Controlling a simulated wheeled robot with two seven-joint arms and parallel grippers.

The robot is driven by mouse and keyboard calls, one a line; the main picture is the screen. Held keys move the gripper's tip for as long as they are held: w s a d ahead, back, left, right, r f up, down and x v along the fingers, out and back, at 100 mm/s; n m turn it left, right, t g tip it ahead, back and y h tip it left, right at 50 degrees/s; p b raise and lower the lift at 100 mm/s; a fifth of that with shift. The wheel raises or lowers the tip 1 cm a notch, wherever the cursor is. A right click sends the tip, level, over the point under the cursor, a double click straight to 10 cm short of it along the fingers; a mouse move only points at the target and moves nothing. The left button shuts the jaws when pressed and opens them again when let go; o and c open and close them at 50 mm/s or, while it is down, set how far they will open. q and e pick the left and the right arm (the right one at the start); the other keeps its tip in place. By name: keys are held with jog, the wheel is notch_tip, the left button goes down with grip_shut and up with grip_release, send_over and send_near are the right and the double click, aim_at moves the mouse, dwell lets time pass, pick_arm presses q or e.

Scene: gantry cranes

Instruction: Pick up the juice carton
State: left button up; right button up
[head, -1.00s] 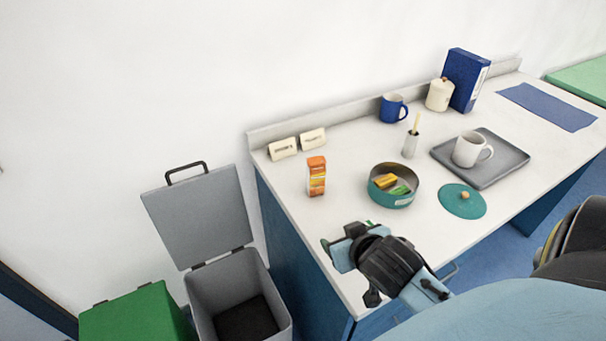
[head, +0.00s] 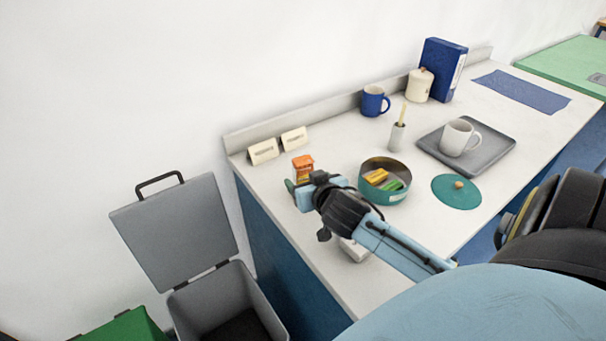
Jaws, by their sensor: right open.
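The orange juice carton (head: 302,165) stands upright on the white counter (head: 285,231), towards its left end. Only its upper part shows, because my right gripper (head: 302,187) covers the lower part. My right gripper is open and reaches in from the lower right, its fingers at or right in front of the carton. I cannot tell whether the carton is between the fingers or touched by them. My left gripper is not in view.
A teal bowl (head: 371,195) with small packets stands right of the gripper, its teal lid (head: 455,204) beside it. Two small signs (head: 263,151) stand behind the carton. A grey tray (head: 490,160) with a white mug (head: 456,137) is further right. An open grey bin (head: 262,293) stands left of the counter.

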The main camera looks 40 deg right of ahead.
jog(key=x, duration=0.5)
jog(key=shift+d+r, duration=0.1)
jog(key=shift+r, duration=0.1)
jog(key=shift+c, duration=0.3)
jog(key=c, duration=1.1)
